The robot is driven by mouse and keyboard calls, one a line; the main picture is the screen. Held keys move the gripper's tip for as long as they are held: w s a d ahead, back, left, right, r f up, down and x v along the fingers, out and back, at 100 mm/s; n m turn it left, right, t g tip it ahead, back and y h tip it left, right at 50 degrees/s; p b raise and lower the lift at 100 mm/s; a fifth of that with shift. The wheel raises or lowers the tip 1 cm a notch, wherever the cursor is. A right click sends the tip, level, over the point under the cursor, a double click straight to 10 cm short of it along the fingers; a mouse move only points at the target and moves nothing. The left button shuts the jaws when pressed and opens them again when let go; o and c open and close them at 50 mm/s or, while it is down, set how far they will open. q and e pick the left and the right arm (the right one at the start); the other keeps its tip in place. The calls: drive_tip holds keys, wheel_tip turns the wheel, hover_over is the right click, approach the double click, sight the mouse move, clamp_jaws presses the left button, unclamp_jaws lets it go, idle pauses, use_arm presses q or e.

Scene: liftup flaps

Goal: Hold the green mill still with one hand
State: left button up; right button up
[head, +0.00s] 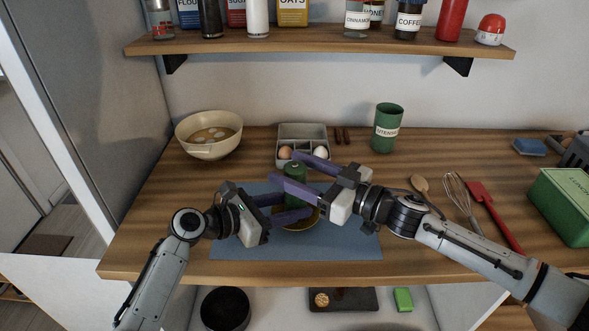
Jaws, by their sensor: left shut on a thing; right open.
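The green mill (294,173) is upright near the middle of the worktop, above or in front of a yellowish dish (297,226) on a blue mat. My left gripper (296,205) comes in from the left, its purple fingers shut on the lower part of the mill. My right gripper (284,167) comes in from the right, open, with its fingers spread near the upper part of the mill. One right finger passes in front of the mill and the other is behind it. The mill's base is hidden by the fingers, so I cannot tell whether it touches the dish.
The blue mat (345,243) lies under both grippers. An egg box (303,131), a cream bowl (209,135) and a green utensil pot (388,128) stand behind. A shelf (320,46) runs above.

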drive_tip(key=c, duration=1.1)
drive_tip(key=shift+o, duration=0.2)
drive_tip(key=shift+m+t, duration=0.3)
drive_tip(key=shift+t, duration=0.1)
drive_tip(key=m+t+h, duration=0.3)
drive_tip(key=shift+s+a+t+h, duration=0.15)
drive_tip(key=shift+a+t+h, duration=0.1)
drive_tip(key=shift+t+h, duration=0.15)
drive_tip(key=shift+d+r+m+t+h, duration=0.1)
drive_tip(key=shift+m+t+h, duration=0.6)
drive_tip(key=shift+h, duration=0.3)
drive_tip(key=shift+r+m+t+h, duration=0.1)
drive_tip(key=shift+m+t+h, duration=0.4)
drive_tip(key=shift+m+h, duration=0.4)
drive_tip(key=shift+h, duration=0.3)
drive_tip(key=shift+d+m+h, duration=0.2)
drive_tip(key=shift+m+h, duration=0.1)
drive_tip(key=shift+h, duration=0.1)
